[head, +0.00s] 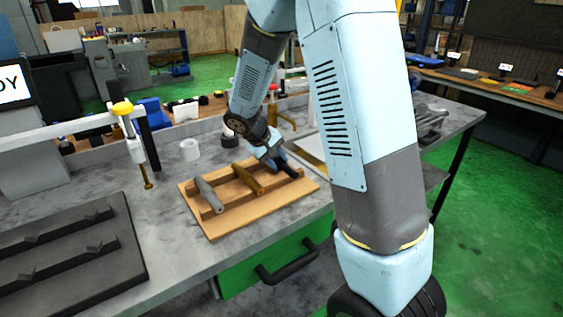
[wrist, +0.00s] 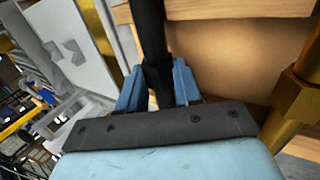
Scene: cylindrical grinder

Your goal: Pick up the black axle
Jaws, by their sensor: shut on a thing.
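The black axle (head: 289,170) lies at the right end of the wooden rack (head: 222,229), to the right of a brass axle (head: 247,178) and a grey axle (head: 208,195). My gripper (head: 276,160) is over the right end of the rack, shut on the black axle. In the wrist view the black axle (wrist: 151,35) runs up between the two blue fingers of my gripper (wrist: 158,88). The brass axle (wrist: 291,95) shows at the right there. My gripper hides part of the black axle, and I cannot tell whether it is clear of the rack.
A dark grey fixture (head: 70,250) with notched rails is at the front left of the bench. Bare bench lies between the fixture and the rack.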

